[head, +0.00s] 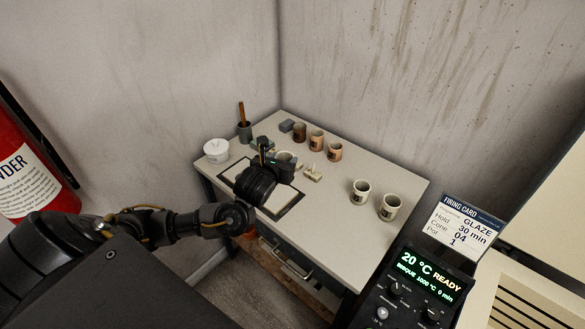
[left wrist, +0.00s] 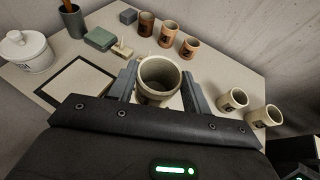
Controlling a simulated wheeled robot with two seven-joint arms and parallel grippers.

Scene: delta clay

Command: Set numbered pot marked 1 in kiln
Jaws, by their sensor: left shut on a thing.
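My left gripper (head: 281,163) is over the table and shut on a cream pot (left wrist: 160,92). In the left wrist view the pot is upright between the two fingers, its open mouth facing up. Its number is not readable, and the gripper hides most of it in the head view. Two more cream pots (head: 360,192) (head: 390,207) stand at the table's right end. The firing card (head: 464,226) reads glaze, 30 min, 04, pot 1. The control panel (head: 430,285) reads 20 °C READY. My right gripper is not in view.
On the table (head: 335,235), three brown pots (head: 316,141) stand in a row at the back. A white lidded jar (head: 216,151), a tool cup (head: 245,131) and a grey block (head: 286,126) are farther left. A red extinguisher (head: 30,165) stands left.

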